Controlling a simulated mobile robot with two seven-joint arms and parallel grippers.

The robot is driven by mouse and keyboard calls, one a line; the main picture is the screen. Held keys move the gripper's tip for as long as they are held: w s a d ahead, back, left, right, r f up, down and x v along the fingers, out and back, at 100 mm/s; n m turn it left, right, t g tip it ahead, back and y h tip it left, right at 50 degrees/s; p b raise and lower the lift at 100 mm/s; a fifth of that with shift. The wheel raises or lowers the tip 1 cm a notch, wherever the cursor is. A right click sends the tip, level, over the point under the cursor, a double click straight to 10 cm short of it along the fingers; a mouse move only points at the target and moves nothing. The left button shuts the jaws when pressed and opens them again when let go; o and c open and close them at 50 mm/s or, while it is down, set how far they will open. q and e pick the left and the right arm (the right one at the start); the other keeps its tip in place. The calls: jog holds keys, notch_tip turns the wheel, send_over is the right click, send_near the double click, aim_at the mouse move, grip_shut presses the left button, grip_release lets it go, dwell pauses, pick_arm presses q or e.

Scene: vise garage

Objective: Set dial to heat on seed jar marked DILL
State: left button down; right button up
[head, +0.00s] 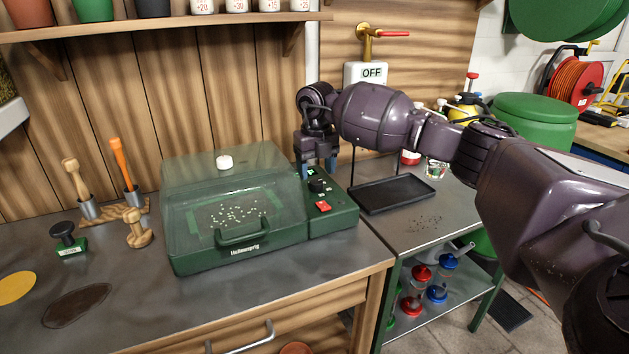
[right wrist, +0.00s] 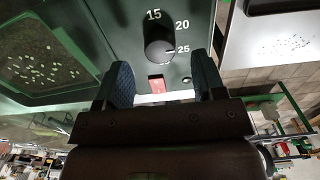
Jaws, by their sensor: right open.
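The green propagator (head: 235,210) with a clear lid stands on the bench. Its control panel on the right carries a black dial (head: 317,185), which also shows in the right wrist view (right wrist: 158,40). There its white mark points towards 25; the figures 15 and 20 also show. My right gripper (head: 317,165) is open, fingers pointing down over the panel, with the dial beyond and between its fingertips in the right wrist view; I cannot tell whether they touch. White seed jars (head: 238,5) on the shelf show figures such as +30 and +15; no name DILL is readable. My left gripper is out of view.
A red switch (head: 322,206) sits on the panel in front of the dial. A black tray (head: 392,193) lies on the metal cart to the right. A tap with an OFF sign (head: 372,72) is behind.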

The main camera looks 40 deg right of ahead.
aim_at(316, 181)
notch_tip(316, 181, down, 2)
jog(key=shift+f, duration=0.65)
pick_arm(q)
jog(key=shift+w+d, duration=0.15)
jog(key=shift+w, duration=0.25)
pick_arm(e)
jog(key=shift+c, duration=0.3)
